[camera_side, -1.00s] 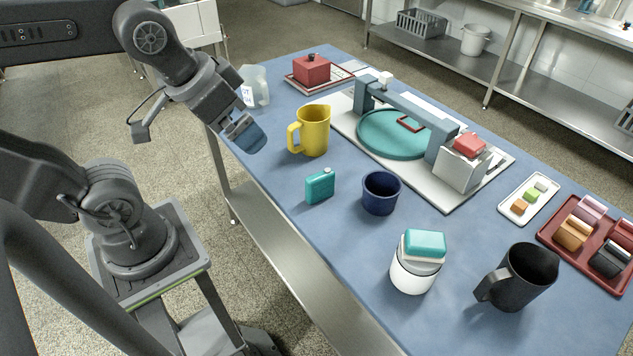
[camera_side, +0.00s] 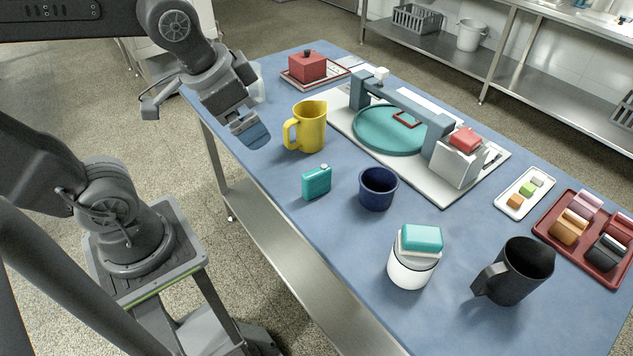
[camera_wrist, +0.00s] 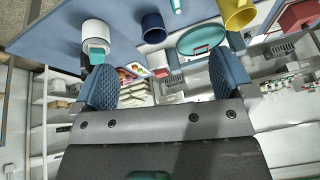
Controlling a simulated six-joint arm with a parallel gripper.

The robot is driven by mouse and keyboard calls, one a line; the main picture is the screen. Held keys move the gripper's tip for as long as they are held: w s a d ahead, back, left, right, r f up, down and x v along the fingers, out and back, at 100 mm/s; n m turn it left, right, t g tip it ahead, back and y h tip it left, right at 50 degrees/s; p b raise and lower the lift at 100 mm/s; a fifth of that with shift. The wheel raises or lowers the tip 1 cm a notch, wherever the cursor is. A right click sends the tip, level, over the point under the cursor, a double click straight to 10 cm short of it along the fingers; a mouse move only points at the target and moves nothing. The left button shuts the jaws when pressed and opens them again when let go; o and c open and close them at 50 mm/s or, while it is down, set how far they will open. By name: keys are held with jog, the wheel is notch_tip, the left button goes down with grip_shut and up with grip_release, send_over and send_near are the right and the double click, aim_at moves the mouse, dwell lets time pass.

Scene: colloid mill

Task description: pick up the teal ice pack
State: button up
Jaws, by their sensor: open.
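The teal ice pack, a small upright flat block with a pale cap (camera_side: 317,182), stands on the blue table near its front edge, between the yellow pitcher and the navy cup. It also shows partly at the top edge of the wrist view (camera_wrist: 177,5). My gripper (camera_side: 250,135) is above the table's left part, left of the yellow pitcher and apart from the pack. In the wrist view my gripper's blue pads (camera_wrist: 165,82) are wide apart with nothing between them. Another teal block (camera_side: 422,238) lies on a white canister (camera_side: 410,270).
A yellow pitcher (camera_side: 310,128) stands behind the pack and a navy cup (camera_side: 378,190) to its right. A black mug (camera_side: 520,272) is at front right. A board (camera_side: 455,190) carries a teal disc (camera_side: 385,128) under a grey bridge. A red tray (camera_side: 590,258) holds several blocks.

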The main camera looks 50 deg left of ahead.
jog(key=w+f+m+g+y, duration=0.25)
jog(key=w+f+m, duration=0.25)
jog(key=w+m, duration=0.35)
jog(key=m+g+y, duration=0.2)
jog(key=m, duration=0.6)
send_near(318, 171)
jog(key=x, duration=1.3)
jog(key=shift+s+d, duration=0.1)
jog(key=c, duration=0.9)
